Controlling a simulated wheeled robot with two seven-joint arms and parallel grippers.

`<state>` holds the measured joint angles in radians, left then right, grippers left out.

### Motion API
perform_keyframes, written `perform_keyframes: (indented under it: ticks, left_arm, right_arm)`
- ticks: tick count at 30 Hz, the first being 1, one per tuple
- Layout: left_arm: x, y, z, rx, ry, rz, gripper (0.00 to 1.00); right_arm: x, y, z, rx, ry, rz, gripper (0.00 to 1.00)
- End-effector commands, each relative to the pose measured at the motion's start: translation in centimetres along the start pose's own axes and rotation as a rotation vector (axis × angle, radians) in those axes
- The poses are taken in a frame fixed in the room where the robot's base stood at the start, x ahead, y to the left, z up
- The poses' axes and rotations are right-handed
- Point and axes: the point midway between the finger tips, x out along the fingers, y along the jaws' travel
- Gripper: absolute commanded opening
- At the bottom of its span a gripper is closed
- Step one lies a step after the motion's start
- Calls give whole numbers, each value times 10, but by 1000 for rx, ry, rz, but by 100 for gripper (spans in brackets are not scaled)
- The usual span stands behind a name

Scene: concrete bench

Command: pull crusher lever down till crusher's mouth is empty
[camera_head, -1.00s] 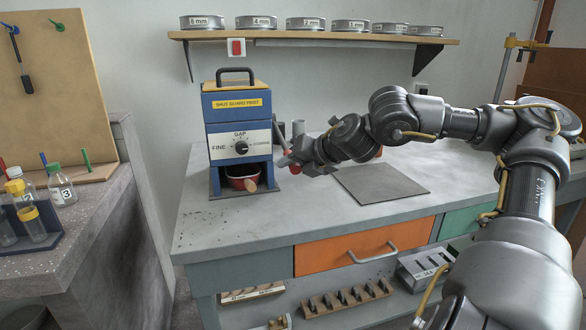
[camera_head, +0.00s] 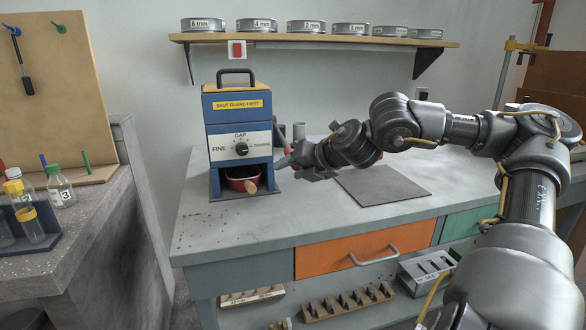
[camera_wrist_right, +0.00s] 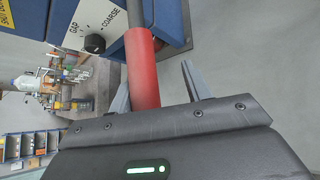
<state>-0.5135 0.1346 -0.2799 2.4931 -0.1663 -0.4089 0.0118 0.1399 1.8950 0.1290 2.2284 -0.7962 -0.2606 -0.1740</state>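The crusher (camera_head: 239,128) is a blue box with a black top handle, a yellow "SHUT GUARD FIRST" label and a gap dial (camera_head: 241,149). Its top looks covered, so the inside of its mouth is hidden. Its lever is on the right side, with a dark rod and a red grip (camera_wrist_right: 143,65). My right gripper (camera_wrist_right: 158,88) has its two fingers apart, on either side of the red grip. A gap shows on the right of the grip in the right wrist view. In the head view my wrist partly hides the lever. My left gripper is out of view.
A red pan (camera_head: 243,178) with a wooden handle sits in the crusher's lower opening. A grey mat (camera_head: 382,187) lies right of it on the bench. A shelf (camera_head: 320,39) of sieves hangs above.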

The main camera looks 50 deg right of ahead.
Motion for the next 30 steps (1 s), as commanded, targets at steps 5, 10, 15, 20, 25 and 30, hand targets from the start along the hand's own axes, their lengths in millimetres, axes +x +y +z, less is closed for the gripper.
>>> perform_keyframes:
  ticks: [5, 10, 15, 20, 25, 30]
  left_arm:
    - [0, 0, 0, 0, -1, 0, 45]
    - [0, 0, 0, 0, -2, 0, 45]
    - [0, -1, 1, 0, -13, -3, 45]
    - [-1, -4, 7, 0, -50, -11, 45]
    - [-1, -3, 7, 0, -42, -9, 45]
    - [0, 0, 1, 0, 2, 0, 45]
  right_arm:
    - [0, -1, 0, 0, 0, -3, 46]
    - [-2, -1, 1, 1, -1, -3, 46]
    - [-13, 0, 2, 0, -3, -1, 46]
    - [-33, 0, 2, 0, -6, 1, 46]
    - [-57, -1, 1, 0, -7, -1, 46]
    - [-81, -2, 1, 0, -8, -5, 46]
